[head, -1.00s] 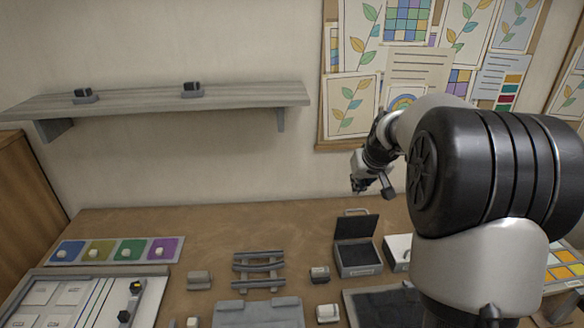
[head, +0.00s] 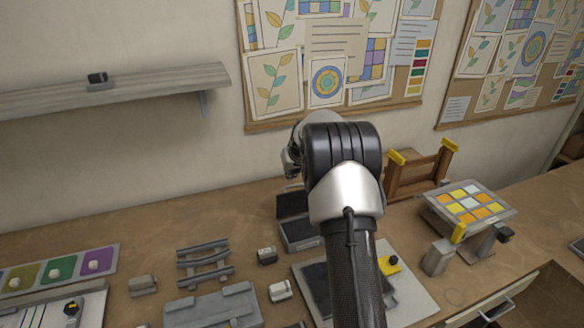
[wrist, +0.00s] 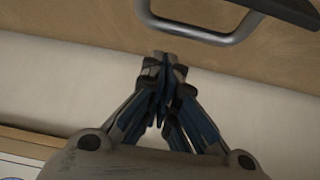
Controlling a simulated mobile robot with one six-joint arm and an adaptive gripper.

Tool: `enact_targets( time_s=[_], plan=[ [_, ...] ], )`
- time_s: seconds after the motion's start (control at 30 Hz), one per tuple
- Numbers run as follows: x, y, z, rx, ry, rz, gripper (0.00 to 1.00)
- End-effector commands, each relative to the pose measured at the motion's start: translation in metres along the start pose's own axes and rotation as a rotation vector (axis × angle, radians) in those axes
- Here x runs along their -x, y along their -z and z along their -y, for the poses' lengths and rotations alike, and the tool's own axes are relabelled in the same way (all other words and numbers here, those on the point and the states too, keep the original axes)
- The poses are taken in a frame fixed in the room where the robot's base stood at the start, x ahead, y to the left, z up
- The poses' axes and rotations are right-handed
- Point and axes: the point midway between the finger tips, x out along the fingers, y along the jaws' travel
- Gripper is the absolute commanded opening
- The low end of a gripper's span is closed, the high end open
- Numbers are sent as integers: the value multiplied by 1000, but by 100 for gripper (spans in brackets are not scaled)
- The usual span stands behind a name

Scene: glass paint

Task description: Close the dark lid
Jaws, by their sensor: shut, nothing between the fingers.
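The dark lid (head: 291,204) stands open, raised at the back of a small grey box (head: 299,236) on the bench. A dark edge (wrist: 290,9), likely of this lid, shows at the top right of the wrist view. A grey bar handle (wrist: 205,38) crosses the top of that view. My gripper (wrist: 163,63) is shut and empty, its fingertips a little below the handle in the picture and apart from it. In the head view my arm hides part of the box's right side, and the fingertips cannot be made out.
A grey rack (head: 205,263), small blocks (head: 267,256) and a grey tray (head: 214,306) lie left of the box. A board with a yellow-knobbed piece (head: 389,264) lies to the right, partly behind my arm. The wall (head: 110,160) rises behind the bench.

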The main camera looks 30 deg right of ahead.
Motion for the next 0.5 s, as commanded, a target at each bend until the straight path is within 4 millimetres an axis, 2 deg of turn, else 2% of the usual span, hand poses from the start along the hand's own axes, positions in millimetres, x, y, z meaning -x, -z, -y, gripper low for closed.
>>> enact_targets(
  time_s=[0.03,0.23,0.5],
  plan=[
    [8,-4,-1,-3,-1,-4,0],
    [20,-19,-1,-2,-2,-4,0],
    [26,-26,-1,-1,-2,-4,0]
  ],
)
